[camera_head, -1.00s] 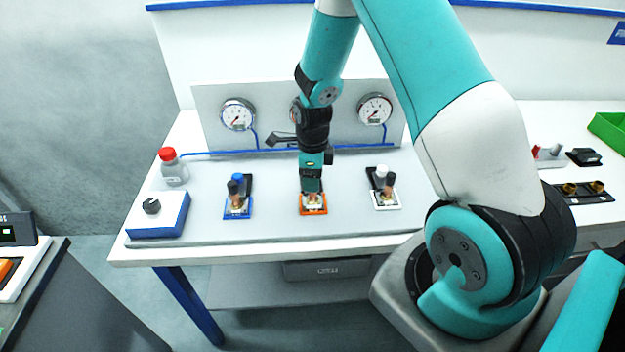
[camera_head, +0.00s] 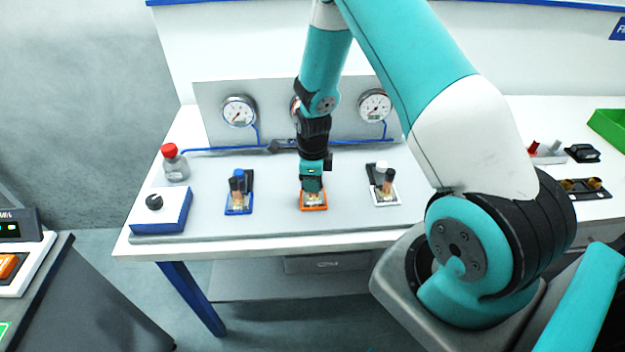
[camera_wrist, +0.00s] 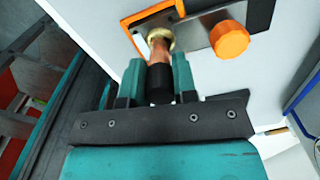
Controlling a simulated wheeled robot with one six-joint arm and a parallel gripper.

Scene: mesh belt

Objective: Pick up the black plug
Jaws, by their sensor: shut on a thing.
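The black plug (camera_wrist: 159,84) has a black grip and a copper-coloured body. It sits between the two teal fingers of my gripper (camera_wrist: 157,80), which are shut on it. The copper end meets a brass ring (camera_wrist: 153,36) on the orange-edged plate (camera_wrist: 178,8); I cannot tell how deep it sits. An orange knob (camera_wrist: 230,39) is on the same plate. In the head view my gripper (camera_head: 312,188) points down over the orange-edged plate (camera_head: 314,207), the middle one of three, and mostly hides the plug.
A blue-edged plate (camera_head: 238,211) on the left and a white-edged plate (camera_head: 385,201) on the right carry similar plugs and knobs. Gauges (camera_head: 240,111) stand behind. A red-capped bottle (camera_head: 175,163) and a blue box (camera_head: 161,212) are at the left.

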